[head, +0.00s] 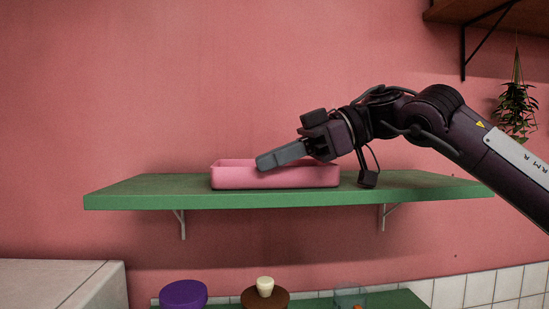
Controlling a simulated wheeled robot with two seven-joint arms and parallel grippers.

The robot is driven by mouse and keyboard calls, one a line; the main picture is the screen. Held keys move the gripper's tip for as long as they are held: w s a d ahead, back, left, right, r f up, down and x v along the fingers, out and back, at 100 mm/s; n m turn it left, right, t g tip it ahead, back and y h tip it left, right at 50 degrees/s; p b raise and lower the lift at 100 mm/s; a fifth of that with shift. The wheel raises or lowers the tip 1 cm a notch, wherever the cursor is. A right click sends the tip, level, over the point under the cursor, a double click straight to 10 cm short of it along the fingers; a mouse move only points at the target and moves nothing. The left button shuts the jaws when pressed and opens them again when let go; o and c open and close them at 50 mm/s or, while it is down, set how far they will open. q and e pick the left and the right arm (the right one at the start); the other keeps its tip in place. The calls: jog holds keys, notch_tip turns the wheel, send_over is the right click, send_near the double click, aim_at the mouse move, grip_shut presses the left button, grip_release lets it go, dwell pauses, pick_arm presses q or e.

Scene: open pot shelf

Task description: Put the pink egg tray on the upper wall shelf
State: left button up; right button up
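The pink egg tray (230,179) sits level on the green upper wall shelf (135,196), near its middle. My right gripper (267,161) reaches in from the right, and its grey finger overlaps the tray's near rim. Only one finger shows clearly, so I cannot tell whether the gripper is open or shut on the rim. The tray's inside is mostly hidden. My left gripper is not in view.
Below is another green surface (408,300) with a purple round lid (183,294), a brown lid with a cream knob (265,287) and a clear container (350,296). A brown shelf (480,12) and hanging plant (516,110) are at upper right. The upper shelf's left end is bare.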

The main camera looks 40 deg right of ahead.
jog(key=shift+o, duration=0.8)
jog(key=shift+w+f, duration=0.2)
jog(key=shift+f, duration=0.9)
jog(key=shift+r, duration=0.8)
jog(key=b+v, duration=0.1)
jog(key=v, duration=0.2)
jog(key=shift+d+f, duration=0.1)
jog(key=v, duration=0.2)
jog(key=b+v, duration=0.1)
jog(key=v, duration=0.2)
jog(key=b+v, duration=0.1)
jog(key=v, duration=0.2)
jog(key=shift+s+r, duration=0.1)
jog(key=shift+r, duration=0.3)
jog(key=shift+d+r, duration=0.2)
jog(key=shift+d, duration=0.1)
jog(key=shift+s, duration=0.15)
